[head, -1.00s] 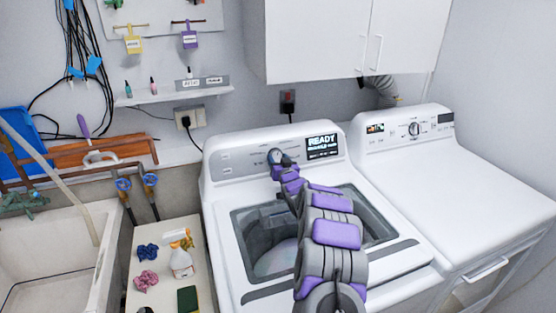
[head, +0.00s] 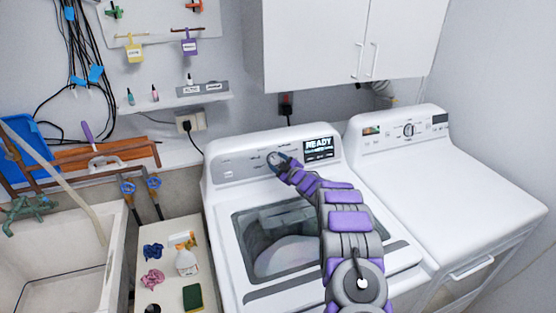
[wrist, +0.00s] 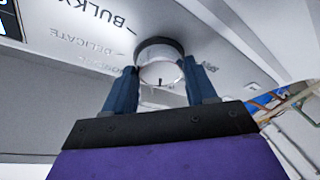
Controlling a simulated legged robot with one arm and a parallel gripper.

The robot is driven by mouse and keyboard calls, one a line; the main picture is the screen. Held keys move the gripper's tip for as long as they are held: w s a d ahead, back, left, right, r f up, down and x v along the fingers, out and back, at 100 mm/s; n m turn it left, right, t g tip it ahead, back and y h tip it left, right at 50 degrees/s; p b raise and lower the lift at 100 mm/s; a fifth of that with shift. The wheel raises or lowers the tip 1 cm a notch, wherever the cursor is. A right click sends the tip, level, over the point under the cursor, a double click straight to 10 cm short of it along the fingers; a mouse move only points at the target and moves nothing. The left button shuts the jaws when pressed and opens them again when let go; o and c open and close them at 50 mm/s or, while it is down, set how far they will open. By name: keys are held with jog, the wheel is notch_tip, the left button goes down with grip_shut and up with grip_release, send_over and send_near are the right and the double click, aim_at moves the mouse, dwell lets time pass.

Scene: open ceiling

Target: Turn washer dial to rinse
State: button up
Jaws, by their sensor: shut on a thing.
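The rinse label cannot be made out.
A white dryer (head: 450,185) with its own dial stands right of the washer. A small white stand (head: 172,230) with a spray bottle (head: 186,262), cloths and a sponge is on the left, beside a sink (head: 60,255). White cabinets (head: 310,45) hang above.

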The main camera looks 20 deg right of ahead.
jog(key=shift+d+r+n+p, duration=0.1)
jog(key=shift+n+p, duration=0.45)
jog(key=shift+n, duration=0.55)
jog(key=n+g+p, duration=0.1)
jog(key=n, duration=0.1)
jog(key=n+g+y+p, duration=0.1)
jog(key=n, duration=0.1)
jog(key=shift+r+n+p, duration=0.1)
jog(key=shift+n+p, duration=0.2)
jog(key=shift+p, duration=0.05)
jog(key=shift+n, duration=0.4)
jog(key=o, duration=1.1)
jog(key=shift+w, duration=0.1)
jog(key=shift+c, duration=0.2)
jog(key=shift+s+d+r, duration=0.15)
jog(key=shift+s+d, duration=0.1)
jog(key=shift+s, duration=0.25)
jog(key=v, duration=1.6)
